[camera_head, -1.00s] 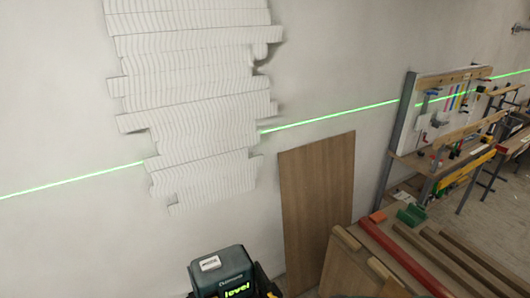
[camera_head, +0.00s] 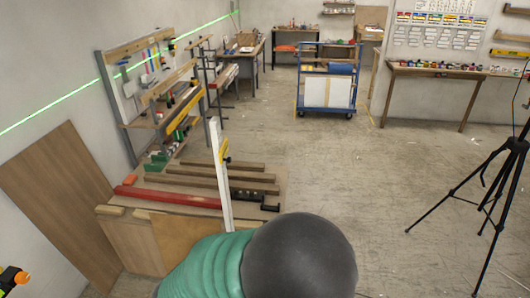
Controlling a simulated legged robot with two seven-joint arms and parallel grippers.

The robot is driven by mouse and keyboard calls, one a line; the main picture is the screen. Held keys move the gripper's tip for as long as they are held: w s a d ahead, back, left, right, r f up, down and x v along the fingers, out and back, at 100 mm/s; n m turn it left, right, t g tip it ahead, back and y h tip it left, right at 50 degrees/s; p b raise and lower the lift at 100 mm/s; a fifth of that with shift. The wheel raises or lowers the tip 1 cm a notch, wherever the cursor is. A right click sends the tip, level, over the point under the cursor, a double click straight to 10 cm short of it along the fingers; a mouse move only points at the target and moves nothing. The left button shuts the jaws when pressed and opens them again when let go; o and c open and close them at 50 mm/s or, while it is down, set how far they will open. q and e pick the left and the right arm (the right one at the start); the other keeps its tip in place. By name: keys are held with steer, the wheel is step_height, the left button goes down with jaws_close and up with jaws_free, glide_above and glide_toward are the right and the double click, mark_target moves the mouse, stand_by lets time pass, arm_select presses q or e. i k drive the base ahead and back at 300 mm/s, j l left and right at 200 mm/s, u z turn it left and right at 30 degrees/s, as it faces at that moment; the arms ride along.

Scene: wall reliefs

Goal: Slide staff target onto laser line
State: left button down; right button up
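A white upright staff (camera_head: 225,197) stands near the middle of the head view, in front of the wood-laden bench. A small yellow target (camera_head: 224,150) sits on its upper part. The staff's lower end is hidden behind a dark rounded shape with a green ribbed sleeve. Neither of my grippers is clearly in view.
The low bench (camera_head: 280,192) holds timber strips and a red bar. A brown board (camera_head: 58,195) leans on the left wall. A black tripod (camera_head: 500,160) stands at right, a blue cart (camera_head: 327,92) at the back. The middle floor is open.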

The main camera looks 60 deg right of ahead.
mark_target(224, 150)
steer(key=l+z, duration=0.15)
steer(key=z, duration=0.3)
steer(key=i+z, duration=0.15)
steer(key=z, duration=0.35)
steer(key=i+l+z, duration=0.1)
steer(key=z, duration=0.35)
steer(key=i+z, duration=0.15)
steer(key=z, duration=0.3)
steer(key=i, duration=0.2)
